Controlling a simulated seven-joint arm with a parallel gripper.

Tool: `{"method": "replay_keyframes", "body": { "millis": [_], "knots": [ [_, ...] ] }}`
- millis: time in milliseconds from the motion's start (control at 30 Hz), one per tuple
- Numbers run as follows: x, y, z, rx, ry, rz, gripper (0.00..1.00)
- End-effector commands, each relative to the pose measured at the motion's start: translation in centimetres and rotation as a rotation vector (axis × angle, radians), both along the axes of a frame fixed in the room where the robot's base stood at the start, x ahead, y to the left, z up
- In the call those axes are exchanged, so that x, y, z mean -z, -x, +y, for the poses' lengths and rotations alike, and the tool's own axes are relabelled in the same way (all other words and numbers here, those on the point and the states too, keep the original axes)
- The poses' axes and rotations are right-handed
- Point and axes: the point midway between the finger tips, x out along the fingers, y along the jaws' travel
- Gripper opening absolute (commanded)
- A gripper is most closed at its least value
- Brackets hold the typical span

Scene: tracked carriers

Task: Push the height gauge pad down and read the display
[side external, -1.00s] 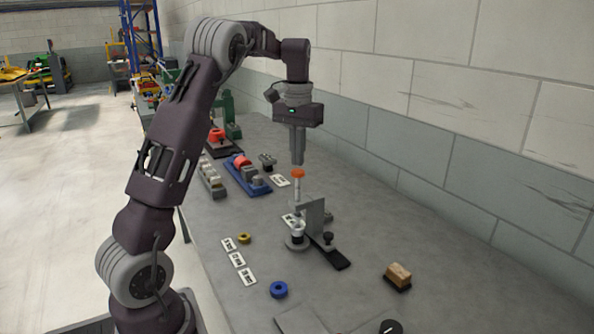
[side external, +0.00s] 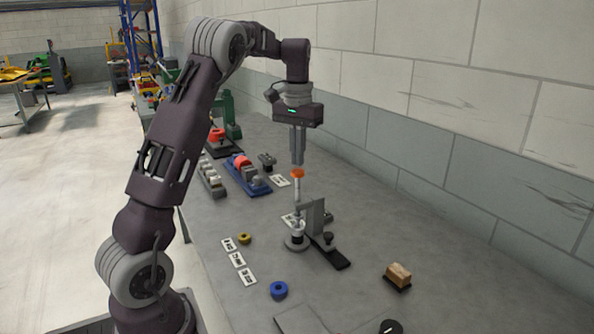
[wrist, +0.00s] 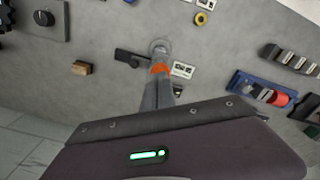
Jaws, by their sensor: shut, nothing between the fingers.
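The height gauge stands on the bench, with a grey bracket (side external: 315,214), a thin pale stem (side external: 297,190) and an orange pad (side external: 297,173) on top. My gripper (side external: 297,163) is shut and empty, pointing straight down over the pad. Its fingertips are at the pad's top, touching or very nearly so; I cannot tell which. In the wrist view the orange pad (wrist: 160,69) shows just past the fingertips (wrist: 158,80), which partly cover the gauge. The gauge's round base (side external: 296,243) is on the bench. I cannot make out a display or any reading.
A black bar with a knob (side external: 329,240) lies beside the gauge. White label cards (side external: 237,259), a yellow ring (side external: 244,239) and a blue ring (side external: 279,289) lie in front. A wooden-topped block (side external: 398,275) is at right. A blue fixture (side external: 247,175) stands behind. A wall (side external: 450,170) borders the bench.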

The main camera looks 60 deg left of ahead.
Motion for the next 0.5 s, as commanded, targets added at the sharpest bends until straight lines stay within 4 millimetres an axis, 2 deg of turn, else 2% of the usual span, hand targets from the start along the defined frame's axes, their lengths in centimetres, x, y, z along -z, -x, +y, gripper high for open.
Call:
{"method": "replay_keyframes", "body": {
  "millis": [233, 500],
  "knots": [
    [0.3, 0.0, 0.0, 0.000, 0.000, 0.001, 0.00],
    [1.7, 0.0, 0.0, 0.000, 0.002, 0.001, 0.00]
  ]
}}
